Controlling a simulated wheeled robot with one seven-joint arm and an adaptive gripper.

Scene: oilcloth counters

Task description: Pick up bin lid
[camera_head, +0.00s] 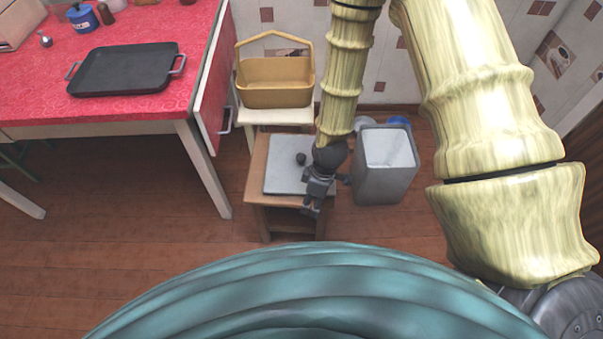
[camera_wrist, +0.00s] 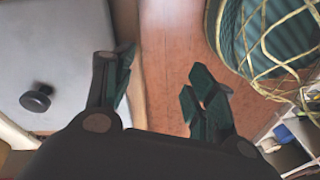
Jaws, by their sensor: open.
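The bin lid (camera_head: 285,180) is a flat grey square panel with a small dark round knob (camera_head: 300,158). It lies on a low wooden stool (camera_head: 258,200). In the wrist view the lid (camera_wrist: 60,50) fills the left side, with its knob (camera_wrist: 37,98) near the lower left. My gripper (camera_head: 313,207) is over the right edge of the lid, to the right of the knob. In the wrist view my gripper (camera_wrist: 160,82) has its fingers spread, with only floor and the stool's edge between them. The open grey bin (camera_head: 380,188) stands right of the stool.
A tan basket (camera_head: 275,95) sits on a pale stool (camera_head: 272,115) behind the lid. A red-topped table (camera_head: 120,110) with a dark tray (camera_head: 125,72) stands at the left. Bare wooden floor (camera_head: 130,230) lies in front of the table.

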